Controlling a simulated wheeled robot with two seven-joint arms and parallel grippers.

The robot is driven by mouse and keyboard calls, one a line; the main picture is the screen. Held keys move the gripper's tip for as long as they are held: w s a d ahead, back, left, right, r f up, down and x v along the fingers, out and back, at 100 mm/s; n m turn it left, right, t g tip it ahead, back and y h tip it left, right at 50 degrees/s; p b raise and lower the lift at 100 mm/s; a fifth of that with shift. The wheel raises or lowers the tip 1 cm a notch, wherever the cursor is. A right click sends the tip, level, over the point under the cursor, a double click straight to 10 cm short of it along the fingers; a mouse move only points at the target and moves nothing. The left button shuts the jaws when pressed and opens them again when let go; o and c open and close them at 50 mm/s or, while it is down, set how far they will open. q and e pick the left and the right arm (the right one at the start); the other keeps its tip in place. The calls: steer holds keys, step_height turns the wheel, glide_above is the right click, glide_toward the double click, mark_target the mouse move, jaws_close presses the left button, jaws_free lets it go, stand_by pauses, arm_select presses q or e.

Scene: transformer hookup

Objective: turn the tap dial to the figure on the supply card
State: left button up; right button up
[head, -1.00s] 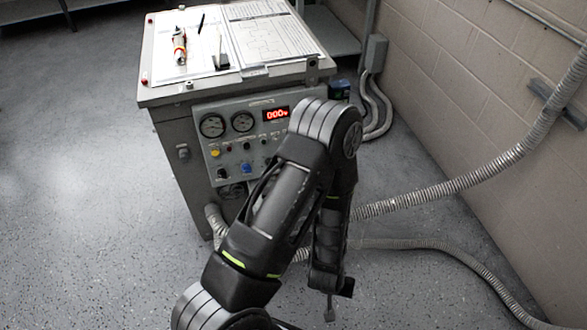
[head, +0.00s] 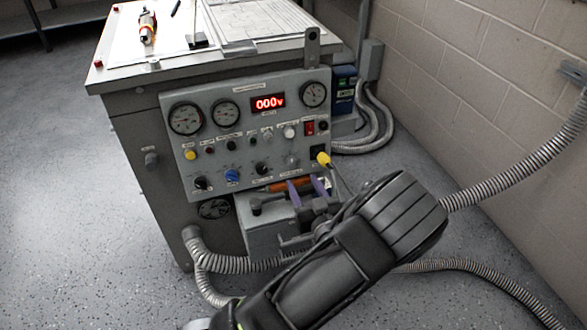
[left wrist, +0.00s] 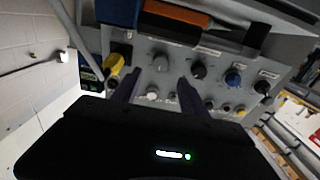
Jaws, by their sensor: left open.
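The grey control panel (head: 215,160) carries a row of knobs along its bottom: a black one (head: 201,183), a blue one (head: 232,175), another black one (head: 262,168) and a light grey one (head: 291,160). Their labels are too small to read, so I cannot tell which is the tap dial. My left gripper (head: 304,181), with purple fingers, is open and empty in front of the panel's lower right. In the left wrist view its fingers point at the panel, with the grey knob (left wrist: 160,62) just beyond the gap. Papers (head: 262,25) lie on the cabinet top; no supply-card figure is legible. My right gripper is out of view.
A red display (head: 268,103) reads 000 V. A grey box (head: 262,228) with an orange-handled tool (head: 285,185) juts out below the panel. Ribbed conduits (head: 515,155) run at the right and below. Floor at left is clear.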

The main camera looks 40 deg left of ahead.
mark_target(292, 163)
arm_select(q)
steer(key=b+x, duration=0.1)
steer(key=x, duration=0.5)
steer(key=shift+w+a+f, duration=0.1)
steer(key=shift+a+f, duration=0.05)
steer(key=shift+a, duration=0.05)
steer(key=shift+w+a, duration=0.45)
steer(key=shift+a, duration=0.1)
steer(key=shift+c, duration=0.5)
jaws_close()
